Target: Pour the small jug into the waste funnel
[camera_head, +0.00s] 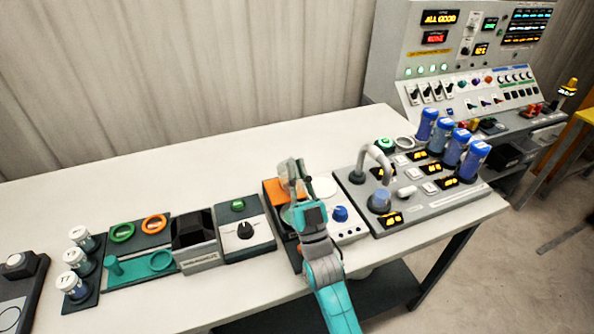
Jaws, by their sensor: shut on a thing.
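My gripper (294,186) is over the white table, above an orange-topped unit. It is shut on a small pale, see-through thing, which I take to be the small jug (289,214). The gripper and wrist hide much of it, so its tilt and any contents cannot be told. I cannot tell for sure which thing is the waste funnel. A dark-topped hopper box (193,229) stands to the left of my gripper, with a label on its front too small to read.
A grey unit with a curved spout (378,153), a blue-grey cup (380,201) and several blue bottles (439,136) stands right. A knob box (245,231), green tray (142,268) and white-capped jars (74,287) stand left. The table's back (180,175) is clear.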

